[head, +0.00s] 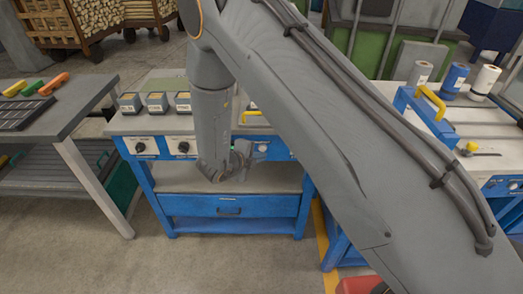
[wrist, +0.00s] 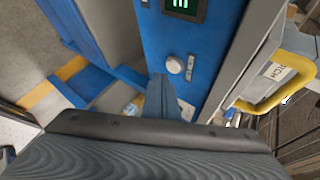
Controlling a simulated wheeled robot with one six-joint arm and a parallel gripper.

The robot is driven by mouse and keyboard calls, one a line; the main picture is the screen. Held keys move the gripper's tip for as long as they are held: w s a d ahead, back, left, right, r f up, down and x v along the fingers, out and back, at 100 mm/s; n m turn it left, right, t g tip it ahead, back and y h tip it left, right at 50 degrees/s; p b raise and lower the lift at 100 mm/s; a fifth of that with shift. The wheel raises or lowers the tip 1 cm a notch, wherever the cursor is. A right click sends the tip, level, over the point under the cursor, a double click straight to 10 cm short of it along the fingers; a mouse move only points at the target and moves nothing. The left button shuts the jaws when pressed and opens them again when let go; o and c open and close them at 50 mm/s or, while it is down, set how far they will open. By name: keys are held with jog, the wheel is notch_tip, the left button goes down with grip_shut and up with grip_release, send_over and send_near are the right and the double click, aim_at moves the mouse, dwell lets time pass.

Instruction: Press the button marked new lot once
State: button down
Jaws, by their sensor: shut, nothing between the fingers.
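A round white button (wrist: 174,65) stands out from a blue front panel (wrist: 205,30) in the wrist view. A small label beside it is too small to read, so I cannot confirm that it says new lot. My gripper (wrist: 160,82) is shut and empty, its tip close to the button in the picture; I cannot tell whether they touch. In the head view my gripper (head: 240,160) is in front of the blue workbench (head: 180,205), and my arm hides part of the panel. A pale round button or knob (head: 262,147) shows just right of the gripper.
A display with green bars (wrist: 182,5) is on the panel. A yellow handle (wrist: 285,95) sticks out beside it. Black knobs (head: 183,146) are further left on the bench front. A grey table (head: 65,110) stands left, with open floor in front.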

jog(key=shift+w, duration=0.1)
jog(key=shift+w, duration=0.3)
jog(key=shift+w, duration=0.4)
dwell(0.6)
jog(key=shift+s, duration=0.8)
jog(key=shift+s, duration=0.1)
jog(key=shift+s+a+p, duration=0.1)
jog(key=shift+s+p, duration=0.9)
jog(key=shift+s, duration=1.4)
